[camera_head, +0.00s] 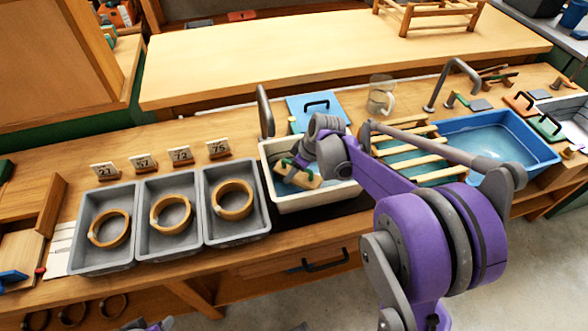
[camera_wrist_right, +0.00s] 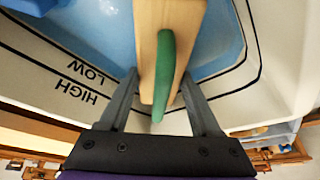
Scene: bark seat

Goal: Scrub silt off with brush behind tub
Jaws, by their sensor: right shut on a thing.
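The cream tub (camera_head: 290,204) stands in the middle of the bench with bluish water in it. In the right wrist view its wall (camera_wrist_right: 45,75) carries black HIGH and LOW lines. My right gripper (camera_wrist_right: 160,95) is over the tub and shut on the brush (camera_wrist_right: 180,20), a pale wooden block with a green handle (camera_wrist_right: 163,75). In the head view the brush (camera_head: 305,181) shows inside the tub's outline, partly hidden by my right wrist. I cannot tell whether it touches the water. Silt cannot be made out.
Three grey trays (camera_head: 104,262), each with a wooden ring (camera_head: 234,200), stand left of the tub, with number cards (camera_head: 105,171) behind. Right are a slatted rack (camera_head: 405,143) and a blue water tub (camera_head: 545,152). A blue board (camera_head: 310,122) and clear jar (camera_head: 381,97) stand behind.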

